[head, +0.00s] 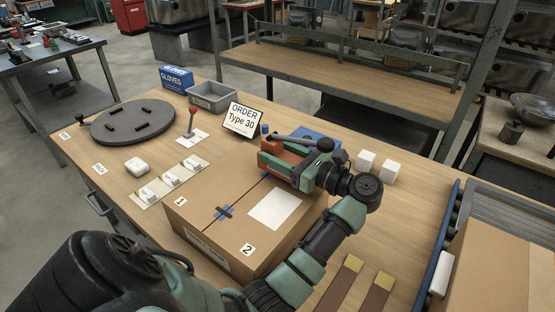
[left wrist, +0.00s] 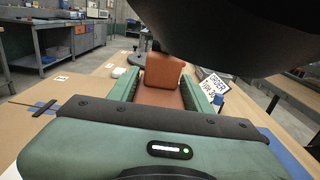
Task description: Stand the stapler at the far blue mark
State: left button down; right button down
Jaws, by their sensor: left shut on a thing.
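My left gripper (head: 272,157) is shut on an orange-brown thing, which appears to be the stapler (head: 274,147). It is held above the back of the cardboard box (head: 205,240). In the left wrist view the stapler (left wrist: 164,72) shows between the green fingers, partly hidden by the gripper body and a dark shape above. A blue patch (head: 320,141) shows behind the gripper on the table, partly covered by the arm. Blue tape (head: 224,212) lies on the box top. My right gripper is not in view.
An order sign (head: 242,119), a grey bin (head: 208,97) and a glove box (head: 176,79) stand behind. A round dark tray (head: 107,128) is at the left. White blocks (head: 365,161) stand right of the gripper.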

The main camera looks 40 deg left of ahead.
pick_arm(q)
notch_tip(320, 180, down, 2)
jog(key=shift+f, duration=0.35)
jog(key=c, duration=0.6)
grip_release()
jog(key=shift+c, duration=0.2)
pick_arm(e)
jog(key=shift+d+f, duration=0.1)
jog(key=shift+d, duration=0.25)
pick_arm(q)
jog(key=d, duration=0.2)
jog(key=d+b, duration=0.1)
jog(key=d, duration=0.1)
jog(key=d+b, duration=0.1)
jog(key=d, duration=0.1)
jog(key=shift+w+d, duration=0.1)
jog(key=shift+w, duration=0.25)
jog(key=shift+d, duration=0.6)
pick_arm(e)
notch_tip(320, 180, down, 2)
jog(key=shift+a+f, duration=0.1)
